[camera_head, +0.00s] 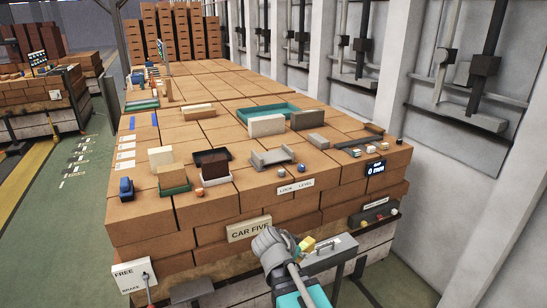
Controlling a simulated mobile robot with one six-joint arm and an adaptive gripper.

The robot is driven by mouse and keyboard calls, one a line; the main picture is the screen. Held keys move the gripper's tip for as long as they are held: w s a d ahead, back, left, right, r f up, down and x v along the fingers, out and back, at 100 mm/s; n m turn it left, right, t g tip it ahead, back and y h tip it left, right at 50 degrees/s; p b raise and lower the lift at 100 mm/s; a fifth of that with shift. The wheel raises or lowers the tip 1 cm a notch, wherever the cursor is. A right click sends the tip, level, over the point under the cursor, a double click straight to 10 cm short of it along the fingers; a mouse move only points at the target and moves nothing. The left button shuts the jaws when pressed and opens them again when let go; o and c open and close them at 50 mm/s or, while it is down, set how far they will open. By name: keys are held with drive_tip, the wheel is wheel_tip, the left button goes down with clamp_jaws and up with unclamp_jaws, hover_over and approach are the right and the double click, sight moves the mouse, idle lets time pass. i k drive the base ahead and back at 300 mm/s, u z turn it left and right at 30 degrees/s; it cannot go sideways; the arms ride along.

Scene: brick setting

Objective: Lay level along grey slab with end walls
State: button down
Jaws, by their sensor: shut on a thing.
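The grey slab with end walls (272,158) lies on the brick deck near its front edge, with a low raised wall at each end. Its floor looks bare. My gripper (299,247) is low in front of the deck's front face, below and a little right of the slab. It is shut on a small yellow piece (308,243), which shows at its tip. My wrist hides part of the gripper, and too little of the yellow piece shows to tell whether it is the level.
A grey handled box (331,257) is beside my gripper. A wall rises at right.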

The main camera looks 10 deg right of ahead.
sight(272, 156)
drive_tip(key=u, duration=0.05)
drive_tip(key=i, duration=0.95)
drive_tip(key=z, duration=0.05)
